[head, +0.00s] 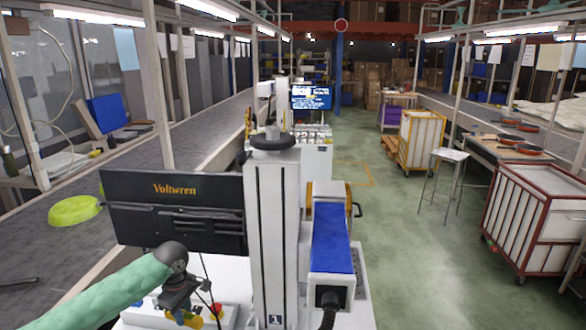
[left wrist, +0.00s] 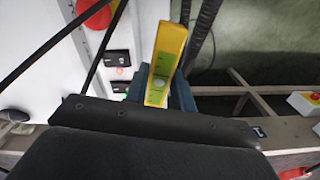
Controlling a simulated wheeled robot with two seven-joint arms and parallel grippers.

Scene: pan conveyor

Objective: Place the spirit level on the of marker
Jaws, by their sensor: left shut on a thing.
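The spirit level is a yellow bar (left wrist: 168,52) with a green face and a small round pale spot, seen in the left wrist view. My left gripper (left wrist: 160,88) is shut on it, with its blue-grey fingers on both sides of the level's lower part. The level sticks out beyond the fingertips. In the head view my left gripper (head: 184,302) is low at the left, over a white control panel, and a bit of the yellow level (head: 188,321) shows below it. I cannot make out the marker in either view. My right gripper is not in view.
A black Voltwren monitor (head: 172,212) stands just behind my left gripper. The white machine column (head: 277,230) is to its right. A red button (left wrist: 95,12) is on the panel beside the level. A lime-green round thing (head: 75,209) lies on the left conveyor.

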